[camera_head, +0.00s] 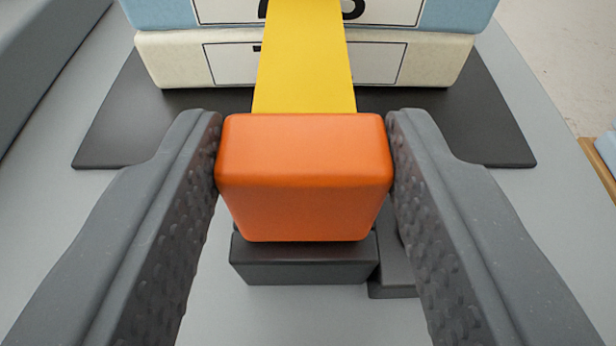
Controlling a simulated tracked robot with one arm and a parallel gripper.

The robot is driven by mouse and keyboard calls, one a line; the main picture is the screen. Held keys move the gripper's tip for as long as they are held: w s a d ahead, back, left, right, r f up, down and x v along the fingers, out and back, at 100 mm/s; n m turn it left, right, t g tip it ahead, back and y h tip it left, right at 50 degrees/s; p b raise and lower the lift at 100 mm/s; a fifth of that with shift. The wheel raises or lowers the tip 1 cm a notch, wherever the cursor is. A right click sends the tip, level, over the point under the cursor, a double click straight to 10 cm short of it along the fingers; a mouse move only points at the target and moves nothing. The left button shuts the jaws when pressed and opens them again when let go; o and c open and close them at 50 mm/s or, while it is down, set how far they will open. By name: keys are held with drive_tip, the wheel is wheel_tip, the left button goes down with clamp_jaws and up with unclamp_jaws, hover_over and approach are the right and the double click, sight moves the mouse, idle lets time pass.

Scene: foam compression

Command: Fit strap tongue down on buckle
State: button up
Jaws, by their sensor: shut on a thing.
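The orange strap tongue (305,190) is an orange block at the end of the yellow strap (305,62), in the middle of the head view. My gripper (304,150) is shut on it, one dark finger on each side. The dark grey buckle (303,265) shows below the tongue's near face, on the light grey surface. The tongue hides most of the buckle's top. I cannot tell whether the two touch. The strap runs back from the tongue over the foam stack.
A blue foam block (455,14) lies on a cream foam block (430,62), on a dark mat (490,115). A grey wall or ledge (45,60) stands at the left. A wooden edge with light-blue pieces (607,150) shows at the right. Grey surface beside the mat is clear.

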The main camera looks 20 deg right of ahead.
drive_tip(key=shift+f, duration=0.3)
drive_tip(key=o, duration=1.1)
drive_tip(key=shift+w, duration=0.15)
drive_tip(key=shift+r, duration=0.1)
drive_tip(key=s+r, duration=0.1)
drive_tip(key=s, duration=0.1)
drive_tip(key=s+a+r, duration=0.1)
drive_tip(key=s+r, duration=0.1)
drive_tip(key=s+a+r, duration=0.1)
drive_tip(key=s+r, duration=0.1)
drive_tip(key=shift+s, duration=0.15)
idle(0.7)
